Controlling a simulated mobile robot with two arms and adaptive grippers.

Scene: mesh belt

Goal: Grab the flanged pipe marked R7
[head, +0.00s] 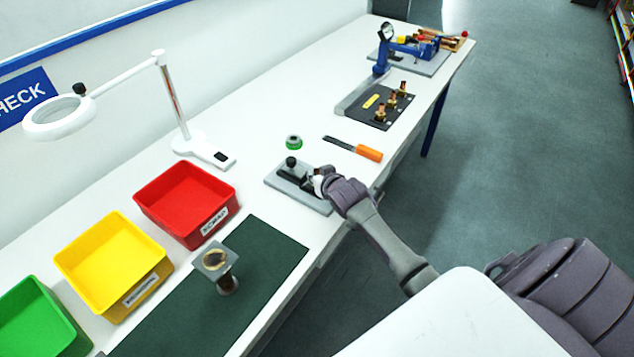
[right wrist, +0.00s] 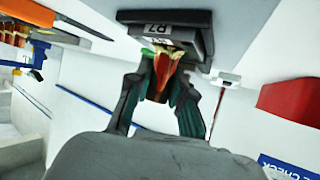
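My right gripper (head: 318,182) is at the grey fixture (head: 273,180) near the table's front edge. In the right wrist view, a reddish-brown pipe with a brass-coloured end (right wrist: 162,70) lies between the two fingertips of this gripper (right wrist: 165,78). The fingers are close on both sides of the pipe, but I cannot tell whether they press on it. A dark grey block with a label reading R7 (right wrist: 158,29) is just beyond the pipe. Another piece with a square grey flange (head: 214,256) stands on the dark green mat (head: 270,250). My left gripper is not in view.
Red (head: 165,180), yellow (head: 80,250) and green (head: 30,315) bins line the left side. A magnifier lamp (head: 185,140) stands behind. An orange-handled tool (head: 368,153) lies beyond the fixture. A dark board (head: 372,98) with several brass fittings is farther back.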

